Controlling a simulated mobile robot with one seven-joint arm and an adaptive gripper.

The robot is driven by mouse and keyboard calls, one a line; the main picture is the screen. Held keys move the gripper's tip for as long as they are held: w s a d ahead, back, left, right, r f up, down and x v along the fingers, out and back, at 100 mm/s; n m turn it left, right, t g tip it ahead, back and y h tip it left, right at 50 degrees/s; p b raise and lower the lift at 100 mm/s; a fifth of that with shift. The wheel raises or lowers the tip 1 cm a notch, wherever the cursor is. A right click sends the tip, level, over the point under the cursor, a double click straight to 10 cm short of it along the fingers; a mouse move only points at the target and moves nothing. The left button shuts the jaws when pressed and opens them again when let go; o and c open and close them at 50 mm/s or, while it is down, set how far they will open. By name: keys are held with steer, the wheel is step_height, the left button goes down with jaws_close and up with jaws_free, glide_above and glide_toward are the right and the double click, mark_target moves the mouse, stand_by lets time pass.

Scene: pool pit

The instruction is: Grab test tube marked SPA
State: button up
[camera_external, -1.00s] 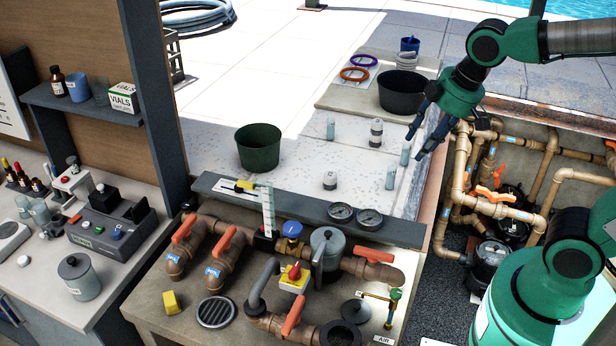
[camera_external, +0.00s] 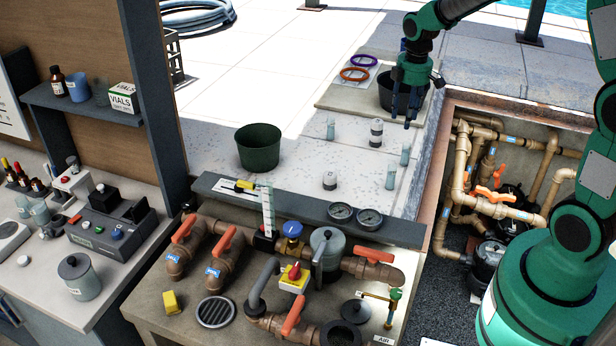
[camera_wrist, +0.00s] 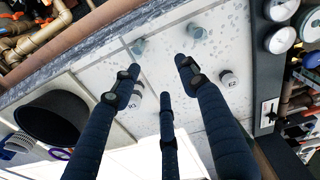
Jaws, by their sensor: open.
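Clear, pale blue tubes stand on the light tiled ledge: one at the right (camera_external: 405,154), one nearer the front (camera_external: 391,178) and one at the left (camera_external: 331,129). My gripper (camera_external: 402,118) points down, open and empty, above the back of the ledge, apart from the right tube. Its dark blue fingers (camera_wrist: 160,76) are spread in the wrist view and hide part of the ledge.
Small white-and-grey cylinders stand between the tubes, one at the back (camera_external: 376,132) and one in front (camera_external: 330,180). A black tub (camera_external: 385,90) is behind my gripper. A green pot (camera_external: 259,148) stands left. The pipe pit (camera_external: 480,190) lies right; gauges (camera_external: 369,219) border the front.

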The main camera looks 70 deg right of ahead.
glide_above(406, 152)
steer(key=d, duration=0.1)
step_height(406, 152, down, 4)
steer(key=shift+d+r+p, duration=0.15)
steer(key=shift+p, duration=0.3)
steer(key=shift+f, duration=4.3)
steer(key=shift+w+f, duration=0.1)
steer(key=shift+f, duration=2.5)
steer(key=c, duration=1)
